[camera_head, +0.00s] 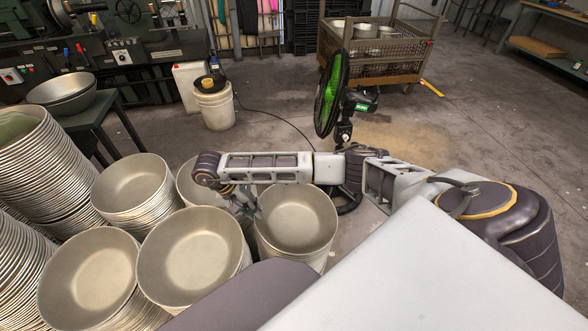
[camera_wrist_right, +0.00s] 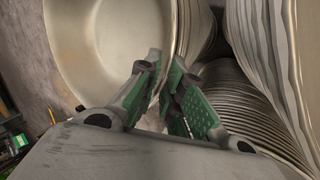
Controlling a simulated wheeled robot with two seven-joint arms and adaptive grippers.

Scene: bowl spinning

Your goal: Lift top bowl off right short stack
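The right short stack of metal bowls shows in the head view, with its top bowl (camera_head: 297,220) level and its interior empty. The same bowl fills the upper left of the right wrist view (camera_wrist_right: 110,45). My right gripper (camera_head: 246,203) reaches in at the left edge of this bowl. In the wrist view its green-padded fingers (camera_wrist_right: 168,80) are close together with the bowl's rim between them, one inside and one outside. The bowl shows no clear gap above the stack. My left gripper is not in view.
Several other bowl stacks (camera_head: 200,255) crowd the left, close to my right gripper. A green fan (camera_head: 331,95) stands behind the arm. A white bucket (camera_head: 213,105) and a wire-sided cart (camera_head: 375,55) stand farther back. Open floor lies at the right.

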